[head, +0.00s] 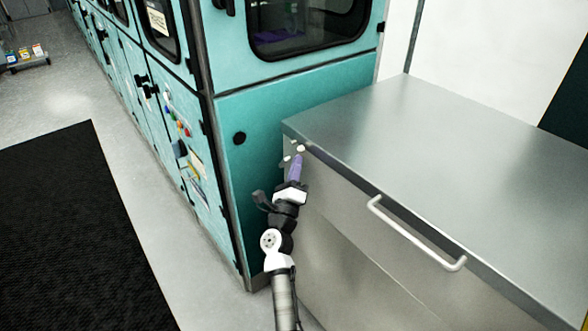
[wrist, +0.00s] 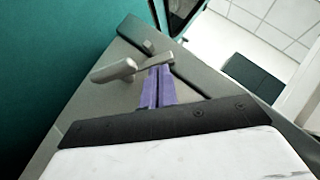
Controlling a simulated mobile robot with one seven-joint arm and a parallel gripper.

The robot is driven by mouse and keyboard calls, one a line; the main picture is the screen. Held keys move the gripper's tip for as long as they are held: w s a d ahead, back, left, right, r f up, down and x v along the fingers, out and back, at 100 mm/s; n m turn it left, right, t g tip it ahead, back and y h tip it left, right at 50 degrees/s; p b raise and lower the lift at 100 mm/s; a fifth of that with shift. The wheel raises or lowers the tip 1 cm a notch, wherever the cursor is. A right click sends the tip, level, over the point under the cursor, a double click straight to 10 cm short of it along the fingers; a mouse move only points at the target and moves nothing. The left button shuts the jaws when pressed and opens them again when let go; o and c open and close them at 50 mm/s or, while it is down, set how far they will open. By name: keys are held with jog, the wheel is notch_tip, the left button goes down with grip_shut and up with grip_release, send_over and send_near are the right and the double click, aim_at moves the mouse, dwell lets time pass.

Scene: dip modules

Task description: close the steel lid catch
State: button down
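The steel lid catch shows at the near left corner of the steel chest as small pale pieces (head: 300,148) in the head view. In the wrist view it is a grey lever with a rounded knob (wrist: 115,71), and a small block (wrist: 148,46) sits beyond it on the steel. My gripper (head: 297,158) is at this corner, its purple fingers pointing at the catch. In the wrist view the fingers (wrist: 159,70) are together, with nothing visible between them. Their tips are right at the lever's arm; I cannot tell whether they touch it.
The steel chest lid (head: 430,125) lies flat, with a bar handle (head: 415,235) on the front. A teal cabinet (head: 290,110) stands close on the left of the catch. A black mat (head: 75,235) lies on the open floor at left.

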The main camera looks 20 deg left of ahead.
jog(key=shift+w+a+r+p, duration=0.2)
jog(key=shift+w+a+r, duration=0.05)
jog(key=shift+r, duration=0.3)
jog(key=shift+w+a+r+p, duration=0.2)
jog(key=shift+r, duration=0.35)
jog(key=shift+w+a+r, duration=0.1)
jog(key=shift+a, duration=0.05)
jog(key=shift+a+r, duration=0.1)
jog(key=shift+a, duration=0.05)
